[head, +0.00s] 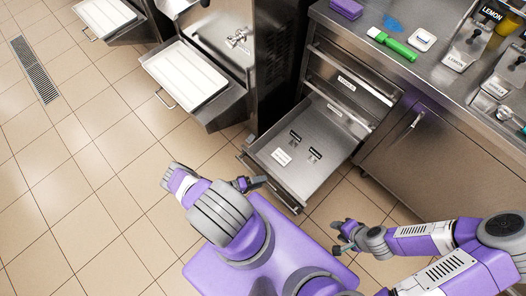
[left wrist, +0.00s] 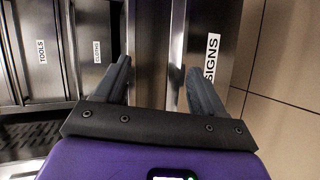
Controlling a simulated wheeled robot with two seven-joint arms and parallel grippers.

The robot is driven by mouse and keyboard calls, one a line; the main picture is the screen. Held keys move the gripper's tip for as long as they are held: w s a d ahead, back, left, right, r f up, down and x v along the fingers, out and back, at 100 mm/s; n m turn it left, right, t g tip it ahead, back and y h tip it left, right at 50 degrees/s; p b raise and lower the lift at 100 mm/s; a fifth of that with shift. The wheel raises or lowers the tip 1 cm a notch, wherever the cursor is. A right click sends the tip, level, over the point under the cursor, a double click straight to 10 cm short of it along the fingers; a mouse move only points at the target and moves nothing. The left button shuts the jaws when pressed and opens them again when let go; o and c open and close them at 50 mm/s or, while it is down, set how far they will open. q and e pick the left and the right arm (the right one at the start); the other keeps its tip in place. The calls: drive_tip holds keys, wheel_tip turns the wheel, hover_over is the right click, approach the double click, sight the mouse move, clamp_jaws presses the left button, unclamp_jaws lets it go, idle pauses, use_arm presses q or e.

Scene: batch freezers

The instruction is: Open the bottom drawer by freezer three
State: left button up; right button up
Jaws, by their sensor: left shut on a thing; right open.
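The bottom drawer (head: 318,176) stands pulled out from the steel counter, showing a steel tray inside with a white label and small black-and-white tags. In the left wrist view its front (left wrist: 206,70) bears the label SIGNS. My left gripper (head: 254,184) is at the drawer's front edge in the head view. In the left wrist view its two fingers (left wrist: 156,85) sit either side of a steel bar along the drawer front, shut on it; the exact contact is hard to see. My right gripper (head: 345,236) is open and empty, below the drawer's right side.
Two shut drawers (head: 344,84) are above it, and a cabinet door (head: 425,150) is to the right. A freezer with a white tray (head: 186,75) stands to the left. Tiled floor (head: 95,180) is clear at left.

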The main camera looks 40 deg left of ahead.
use_arm(q)
drive_tip(key=shift+v, duration=0.95)
drive_tip(key=shift+f, duration=0.1)
